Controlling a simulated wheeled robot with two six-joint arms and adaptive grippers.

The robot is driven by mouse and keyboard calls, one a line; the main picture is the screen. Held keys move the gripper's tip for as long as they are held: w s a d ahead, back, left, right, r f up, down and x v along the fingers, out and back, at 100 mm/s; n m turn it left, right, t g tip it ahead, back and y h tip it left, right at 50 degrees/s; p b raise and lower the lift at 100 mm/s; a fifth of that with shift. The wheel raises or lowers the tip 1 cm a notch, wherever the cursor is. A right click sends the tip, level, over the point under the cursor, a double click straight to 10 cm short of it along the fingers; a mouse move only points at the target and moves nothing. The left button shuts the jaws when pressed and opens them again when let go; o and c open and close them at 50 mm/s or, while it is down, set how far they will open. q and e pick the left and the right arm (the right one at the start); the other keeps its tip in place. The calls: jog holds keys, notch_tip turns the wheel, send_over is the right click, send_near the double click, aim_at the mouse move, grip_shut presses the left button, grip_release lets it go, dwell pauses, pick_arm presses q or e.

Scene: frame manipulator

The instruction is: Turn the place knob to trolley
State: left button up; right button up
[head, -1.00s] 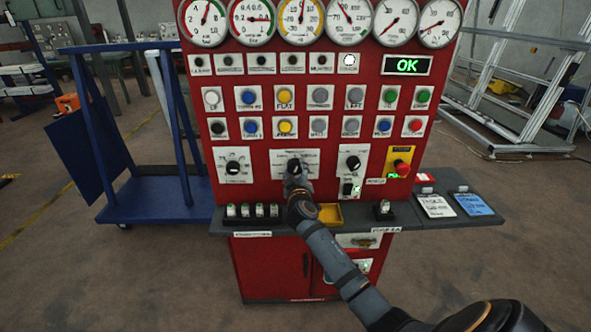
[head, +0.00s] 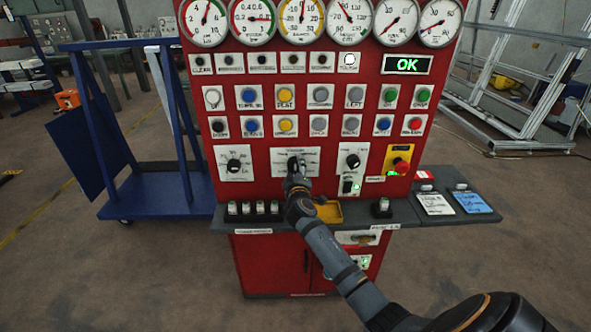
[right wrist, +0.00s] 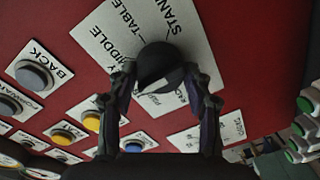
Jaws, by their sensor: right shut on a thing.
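The place knob (right wrist: 160,66) is a round black knob on a white plate (right wrist: 122,30) in the right wrist view. The plate reads STAND, TABLE and MIDDLE, with more words partly hidden. A white mark on the knob's lower side points down and right; the word it faces is hard to read. My right gripper (right wrist: 162,90) has a finger on each side of the knob and is shut on it. In the head view my right gripper (head: 293,178) covers the lower part of the knob and its plate (head: 311,160). My left gripper is not in view.
Other knobs (head: 234,165) (head: 353,161) sit left and right of the plate. Rows of buttons (head: 286,124) are above, and a red emergency button (head: 401,165) is right. A blue trolley (head: 155,200) stands left.

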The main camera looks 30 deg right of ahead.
jog(key=o, duration=1.1)
jog(key=shift+o, duration=0.2)
jog(key=v, duration=1.2)
